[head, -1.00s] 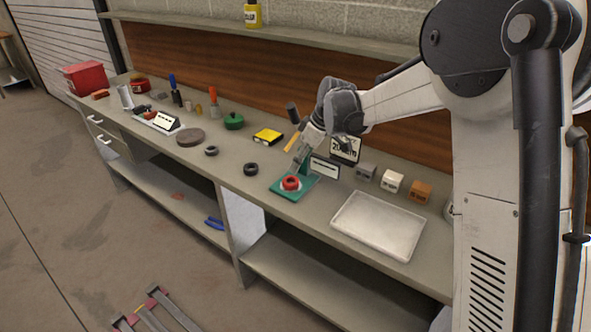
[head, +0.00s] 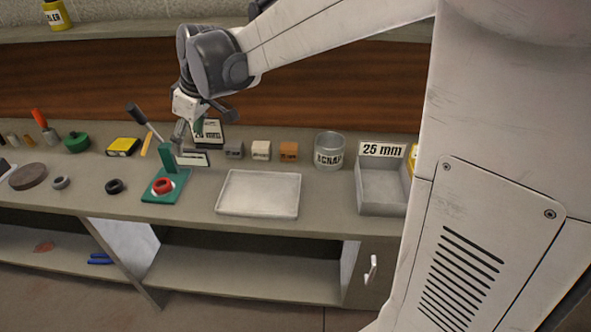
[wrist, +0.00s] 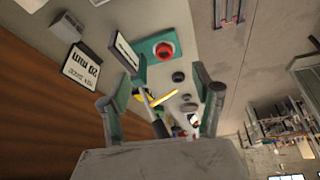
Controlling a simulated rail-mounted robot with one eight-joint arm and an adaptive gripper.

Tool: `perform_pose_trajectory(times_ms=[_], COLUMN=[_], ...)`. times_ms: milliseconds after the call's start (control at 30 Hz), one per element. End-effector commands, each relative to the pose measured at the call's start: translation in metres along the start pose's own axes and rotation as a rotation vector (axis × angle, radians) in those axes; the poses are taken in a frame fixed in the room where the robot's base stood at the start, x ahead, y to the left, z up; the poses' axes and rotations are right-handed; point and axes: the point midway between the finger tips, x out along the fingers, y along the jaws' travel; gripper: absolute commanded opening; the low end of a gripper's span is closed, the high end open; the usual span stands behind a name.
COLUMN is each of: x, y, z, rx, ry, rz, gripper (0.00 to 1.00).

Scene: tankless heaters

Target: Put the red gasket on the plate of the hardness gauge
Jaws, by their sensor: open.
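The red gasket (head: 163,186) lies on the plate of the green hardness gauge (head: 168,158), over the front of its base. In the wrist view the red gasket (wrist: 164,50) shows on the pale plate, on the green base (wrist: 150,45). The gauge's lever with its black handle slants up to the left. My gripper (head: 188,132) is open and empty, above and behind the gauge, apart from the gasket. In the wrist view its fingers (wrist: 163,82) are spread with nothing held between them.
Right of the gauge are a white tray (head: 258,192), small blocks (head: 261,150), a scrap can (head: 329,152) and a 25 mm bin (head: 381,190). Dark rings (head: 115,187) lie to the left. A 20 mm sign (head: 208,134) stands behind the gauge, close to my gripper.

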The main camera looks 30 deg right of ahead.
Motion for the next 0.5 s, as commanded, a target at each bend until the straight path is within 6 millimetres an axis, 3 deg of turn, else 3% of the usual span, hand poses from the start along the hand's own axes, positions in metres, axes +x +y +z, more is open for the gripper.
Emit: perform_pose_trajectory(times_ms=[33,200,500], x=[-0.015,-0.049,-0.091], y=[-0.009,-0.023,-0.053], z=[0.015,0.052,0.124], rx=[0.031,0.146,0.346], ry=[0.003,0.019,0.065], rz=[0.018,0.08,0.184], gripper=[0.62,0.62,0.62])
